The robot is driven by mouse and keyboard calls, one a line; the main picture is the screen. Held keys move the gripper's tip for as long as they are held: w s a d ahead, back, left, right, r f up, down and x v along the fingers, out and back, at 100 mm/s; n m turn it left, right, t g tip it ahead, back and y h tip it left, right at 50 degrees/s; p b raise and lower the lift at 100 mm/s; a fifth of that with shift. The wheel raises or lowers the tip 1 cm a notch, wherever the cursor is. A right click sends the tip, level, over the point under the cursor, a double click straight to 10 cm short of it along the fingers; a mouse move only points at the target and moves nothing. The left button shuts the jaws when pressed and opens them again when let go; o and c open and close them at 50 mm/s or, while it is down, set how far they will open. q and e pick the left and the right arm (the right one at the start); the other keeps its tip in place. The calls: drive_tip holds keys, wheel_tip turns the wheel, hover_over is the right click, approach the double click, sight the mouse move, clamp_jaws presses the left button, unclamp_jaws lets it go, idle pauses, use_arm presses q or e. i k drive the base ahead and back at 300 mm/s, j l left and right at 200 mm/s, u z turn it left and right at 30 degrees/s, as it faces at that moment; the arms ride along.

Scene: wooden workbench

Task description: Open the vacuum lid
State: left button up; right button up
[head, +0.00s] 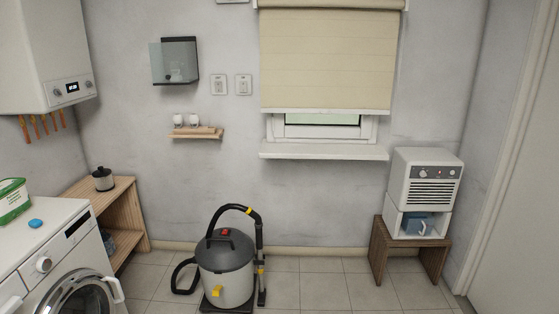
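The vacuum (226,270) stands upright on the tiled floor at the lower middle of the head view. It has a light grey drum, and its bottom edge is close to the lower frame edge. Its dark grey domed lid (224,246) sits on top of the drum, with a small red part on it. A yellow latch (218,291) shows low on the front of the drum. A black hose (240,209) with a yellow band arches above the lid and comes down on the right. Neither of my grippers is in view.
A washing machine (62,262) stands at the left, beside a wooden shelf (127,205). Tiled floor (325,290) between vacuum and stool is clear. A door (520,190) is at far right.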

sight(220, 254)
drive_tip(key=i+j, duration=0.3)
drive_tip(key=i, duration=0.2)
drive_tip(key=i+j, duration=0.3)
drive_tip(key=i, duration=0.2)
drive_tip(key=i+j, duration=0.3)
drive_tip(key=i, duration=0.2)
drive_tip(key=i+j, duration=0.3)
drive_tip(key=i, duration=0.25)
drive_tip(key=i+j+z, duration=0.1)
drive_tip(key=i+j, duration=0.2)
drive_tip(key=i, duration=0.2)
